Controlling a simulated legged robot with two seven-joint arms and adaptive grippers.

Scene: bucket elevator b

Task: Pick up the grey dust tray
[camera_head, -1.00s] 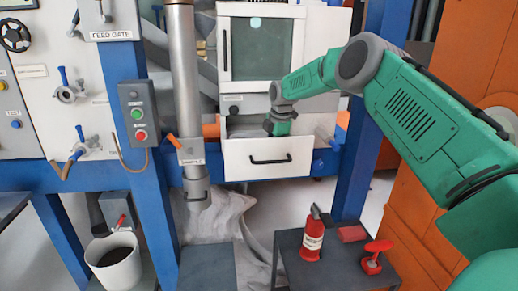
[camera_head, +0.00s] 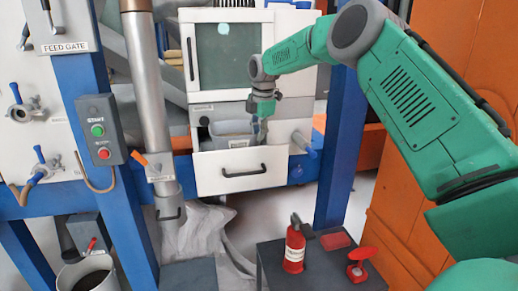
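The grey dust tray (camera_head: 229,128) sits inside the pulled-out white drawer (camera_head: 214,173) of the machine. Its upper rim and part of its inside show above the drawer front; its lower part is hidden. My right gripper (camera_head: 262,136) points down at the tray's right end, its tips close behind the drawer's front edge. Its fingers look small and overlapped, so I cannot tell their gap or whether they touch the tray. My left gripper is out of view.
A cabinet with a window (camera_head: 229,55) stands right behind and above the drawer. A blue post (camera_head: 339,150) rises to the right. A metal pipe (camera_head: 146,90) runs down on the left. A low dark table below holds a red bottle (camera_head: 294,250).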

